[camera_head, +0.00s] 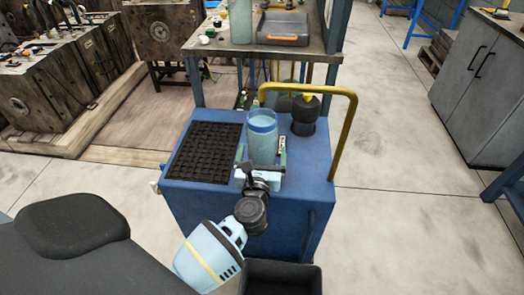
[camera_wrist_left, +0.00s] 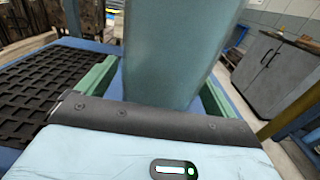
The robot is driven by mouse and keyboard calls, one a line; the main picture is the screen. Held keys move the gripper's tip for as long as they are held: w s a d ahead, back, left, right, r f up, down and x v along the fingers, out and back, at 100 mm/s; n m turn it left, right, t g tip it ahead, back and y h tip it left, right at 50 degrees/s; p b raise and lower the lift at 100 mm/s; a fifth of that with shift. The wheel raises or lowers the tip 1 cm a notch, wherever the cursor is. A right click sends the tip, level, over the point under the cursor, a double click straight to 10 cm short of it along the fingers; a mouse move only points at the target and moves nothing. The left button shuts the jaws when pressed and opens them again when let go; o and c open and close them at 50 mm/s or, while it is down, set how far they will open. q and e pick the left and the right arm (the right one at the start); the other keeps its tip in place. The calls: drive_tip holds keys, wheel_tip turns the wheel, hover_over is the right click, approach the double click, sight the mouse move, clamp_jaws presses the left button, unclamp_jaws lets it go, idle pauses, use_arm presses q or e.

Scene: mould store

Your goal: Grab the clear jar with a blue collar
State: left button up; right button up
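The clear jar with a blue collar (camera_head: 262,143) stands upright on the blue cart (camera_head: 313,165), right of a black grid mat. Its bluish wall (camera_wrist_left: 175,50) fills the middle of the left wrist view; the collar is out of that picture. My left gripper (camera_head: 262,157) is at the jar's near side, with one green finger on each side of its lower part. In the left wrist view the fingers (camera_wrist_left: 160,85) are wide apart, with a gap showing at the left; contact at the right is unclear. My right gripper is not in view.
The black grid mat (camera_head: 205,152) covers the cart's left part. A dark round container (camera_head: 305,115) stands behind the jar, near the yellow handle rail (camera_head: 347,125). Another clear jar (camera_head: 240,22) and a grey tray (camera_head: 284,29) are on the table behind.

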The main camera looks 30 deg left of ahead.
use_arm(q)
drive_tip(key=c, duration=1.5)
drive_tip(key=shift+r, duration=0.15)
drive_tip(key=shift+c, duration=0.6)
drive_tip(key=shift+c, duration=0.2)
